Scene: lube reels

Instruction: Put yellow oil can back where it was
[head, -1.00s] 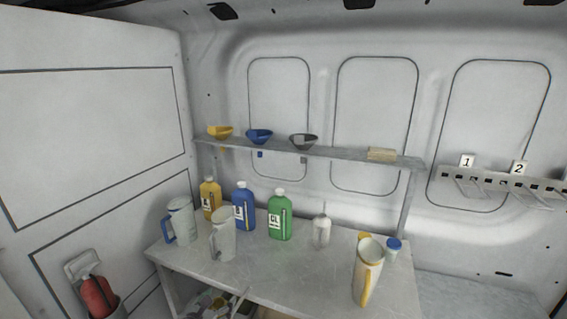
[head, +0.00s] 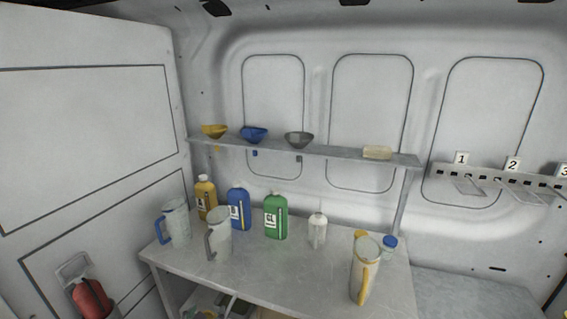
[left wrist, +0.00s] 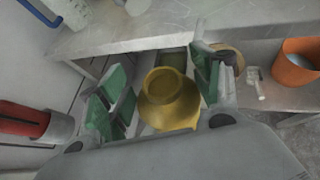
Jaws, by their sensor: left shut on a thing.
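In the left wrist view a round yellow can (left wrist: 168,100) with a narrower neck sits between the green finger pads of my left gripper (left wrist: 160,88). The gripper is shut on it, in front of the workbench (left wrist: 150,30). The can's lower part is hidden by the gripper body. Neither gripper shows in the head view. There, a yellow bottle (head: 205,200) stands at the back left of the bench, and a white jug with a yellow handle (head: 365,272) stands near its front right.
Blue (head: 238,210) and green (head: 276,217) bottles stand on the bench with several jugs. A shelf (head: 340,152) above holds funnels. Numbered hooks (head: 500,180) hang at right. A red extinguisher (left wrist: 22,120) and an orange bucket (left wrist: 298,65) flank the left gripper. The bench's middle front is clear.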

